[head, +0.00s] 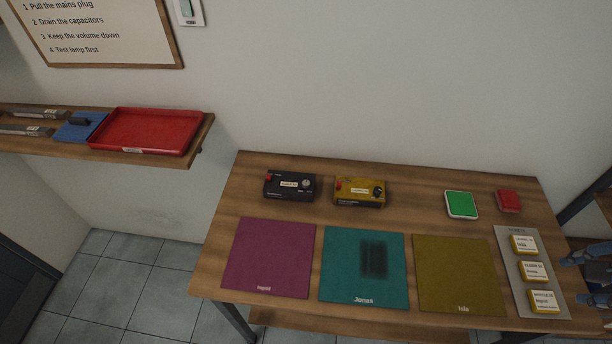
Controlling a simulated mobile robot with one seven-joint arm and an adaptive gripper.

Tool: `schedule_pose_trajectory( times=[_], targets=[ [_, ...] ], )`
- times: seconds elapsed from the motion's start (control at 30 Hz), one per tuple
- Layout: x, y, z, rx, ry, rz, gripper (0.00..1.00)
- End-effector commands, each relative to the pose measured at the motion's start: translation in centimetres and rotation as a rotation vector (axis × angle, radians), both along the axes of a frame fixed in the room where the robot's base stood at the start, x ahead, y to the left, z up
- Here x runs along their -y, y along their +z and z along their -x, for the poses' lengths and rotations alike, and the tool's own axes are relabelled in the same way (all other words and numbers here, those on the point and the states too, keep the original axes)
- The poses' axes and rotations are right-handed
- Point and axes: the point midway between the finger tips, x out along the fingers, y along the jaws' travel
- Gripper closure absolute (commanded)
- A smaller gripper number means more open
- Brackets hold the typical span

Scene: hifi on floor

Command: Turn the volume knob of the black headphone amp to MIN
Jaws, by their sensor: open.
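The black headphone amp (289,187) stands at the back left of the wooden table. It has a pale label, a light round knob (306,184) on its right side and a red part at its left end. The knob's pointer and the MIN mark are too small to read. My gripper (566,272) shows only in part at the right edge, its bluish fingers apart and empty. It is beside the grey ticket strip, far to the right of the amp and not touching it.
A similar yellow box (360,191) with a dark knob stands just right of the amp. Purple (262,257), teal (335,265) and olive (458,275) mats lie in front. A green pad (461,204) and a red block (508,201) are at back right. A shelf holds a red tray (150,130).

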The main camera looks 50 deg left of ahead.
Motion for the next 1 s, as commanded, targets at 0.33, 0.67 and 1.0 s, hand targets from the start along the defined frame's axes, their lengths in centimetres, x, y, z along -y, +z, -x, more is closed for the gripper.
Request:
schedule_pose_trajectory(
  times=[0.33, 0.67, 1.0],
  targets=[
    [-9.8, 1.1, -5.7, -0.083, 0.026, -0.021, 0.6],
    [-20.7, 0.1, -9.0, -0.157, 0.042, -0.024, 0.6],
    [-32.9, -3.0, -9.7, -0.227, 0.054, -0.009, 0.6]
  ],
)
